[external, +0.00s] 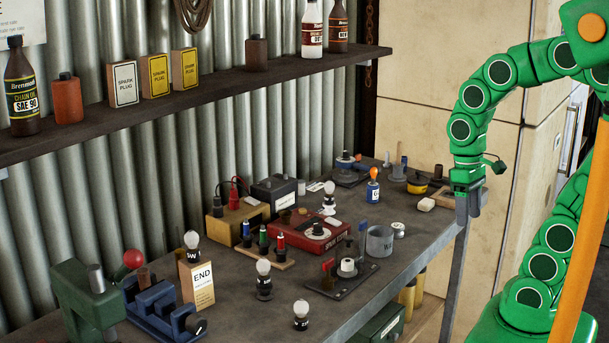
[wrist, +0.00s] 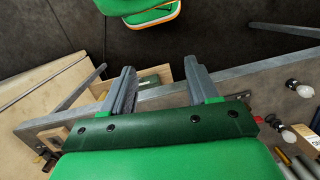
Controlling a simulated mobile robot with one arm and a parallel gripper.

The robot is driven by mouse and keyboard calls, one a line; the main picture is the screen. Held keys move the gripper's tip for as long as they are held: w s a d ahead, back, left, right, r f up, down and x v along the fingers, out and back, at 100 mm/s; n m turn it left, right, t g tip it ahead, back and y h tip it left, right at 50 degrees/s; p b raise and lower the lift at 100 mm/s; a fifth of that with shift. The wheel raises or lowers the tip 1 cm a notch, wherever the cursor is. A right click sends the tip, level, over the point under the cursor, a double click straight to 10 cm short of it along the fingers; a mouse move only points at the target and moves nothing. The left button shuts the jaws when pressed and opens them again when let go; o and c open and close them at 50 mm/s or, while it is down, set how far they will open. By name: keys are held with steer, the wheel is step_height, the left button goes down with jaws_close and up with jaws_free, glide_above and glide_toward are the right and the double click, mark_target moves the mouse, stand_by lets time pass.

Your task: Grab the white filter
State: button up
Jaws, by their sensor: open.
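No object is clearly marked as the white filter. A small white cylinder (external: 398,230) stands near the bench's front edge, right of a grey cup, and may be it. My gripper (external: 468,206) points down at the bench's right front edge, to the right of these pieces. In the wrist view my gripper (wrist: 160,72) is open, with nothing between its fingers. No white filter can be made out there.
The grey bench (external: 415,262) is crowded with bulbs, a red box (external: 300,238), a grey cup (external: 379,242) and a blue vise (external: 160,310). A shelf (external: 200,98) with bottles and boxes runs above.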

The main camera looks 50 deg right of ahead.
steer(key=w+a+r+m+y, duration=0.2)
steer(key=w+m, duration=0.1)
steer(key=w, duration=0.7)
steer(key=w+a+r+m+y, duration=0.3)
steer(key=w, duration=0.8)
steer(key=w+d+m+t+y, duration=0.1)
steer(key=w+d+m+y, duration=0.15)
steer(key=w, duration=0.55)
steer(key=w+d+m+t+y, duration=0.1)
steer(key=w+m, duration=0.2)
steer(key=w, duration=0.6)
steer(key=w+d+f+m+t+y, duration=0.3)
steer(key=w+d+m, duration=0.4)
steer(key=w+d, duration=0.7)
steer(key=w+d+f+m+t+h, duration=0.1)
steer(key=w+d+f+m+t, duration=0.2)
steer(key=d, duration=0.4)
steer(key=w+d+f+m+t, duration=0.1)
steer(key=w+d+f+m, duration=0.15)
steer(key=w+d, duration=0.4)
glide_toward(301, 187)
steer(key=shift+w+d+r, duration=0.3)
steer(key=shift+d+r, duration=0.1)
steer(key=shift+d, duration=0.05)
steer(key=shift+w+a+f, duration=0.15)
steer(key=shift+w+a, duration=0.2)
steer(key=shift+a, duration=0.15)
steer(key=shift+x, duration=3.1)
steer(key=shift+w, duration=0.1)
